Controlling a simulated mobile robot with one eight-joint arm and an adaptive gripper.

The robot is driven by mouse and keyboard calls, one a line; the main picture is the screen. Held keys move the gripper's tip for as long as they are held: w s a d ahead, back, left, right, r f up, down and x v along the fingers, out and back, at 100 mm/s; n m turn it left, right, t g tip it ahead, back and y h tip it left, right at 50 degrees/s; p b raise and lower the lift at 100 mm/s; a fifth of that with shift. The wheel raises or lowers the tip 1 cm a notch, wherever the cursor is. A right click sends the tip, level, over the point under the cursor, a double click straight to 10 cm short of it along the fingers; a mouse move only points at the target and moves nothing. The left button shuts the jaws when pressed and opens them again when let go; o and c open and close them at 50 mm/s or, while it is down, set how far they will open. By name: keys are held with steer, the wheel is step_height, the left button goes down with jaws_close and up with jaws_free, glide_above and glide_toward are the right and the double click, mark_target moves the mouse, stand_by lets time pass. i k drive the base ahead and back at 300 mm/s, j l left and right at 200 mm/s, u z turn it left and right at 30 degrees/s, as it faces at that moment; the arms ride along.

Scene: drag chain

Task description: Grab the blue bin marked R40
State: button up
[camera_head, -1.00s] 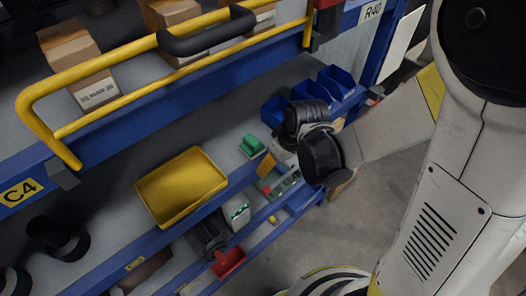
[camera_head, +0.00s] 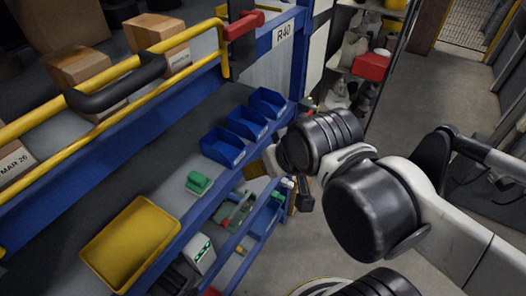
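Three blue bins stand in a row on the shelf below the R40 sign (camera_head: 284,33): a near bin (camera_head: 222,148), a middle bin (camera_head: 247,123) and a far bin (camera_head: 269,102). They look empty, and I cannot read a mark on any bin itself. The sign is on the blue post above and to the right of them. My arm's dark wrist is right of the bins, apart from them in the picture. A small dark part below it, seemingly my gripper (camera_head: 305,194), is mostly hidden; its fingers cannot be made out.
A yellow tray (camera_head: 130,243) and a green item (camera_head: 198,183) lie on the same shelf. A yellow rail (camera_head: 150,84) with a black handle runs along the upper shelf, which holds cardboard boxes (camera_head: 159,34). A red box (camera_head: 371,66) stands on a rack behind. Open floor lies to the right.

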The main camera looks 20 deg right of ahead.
mark_target(248, 123)
steer(key=i+l, duration=0.1)
steer(key=l, duration=0.5)
steer(key=i+l+u, duration=0.15)
steer(key=l, duration=0.5)
steer(key=l+u, duration=0.35)
steer(key=u, duration=0.15)
steer(key=k, duration=0.05)
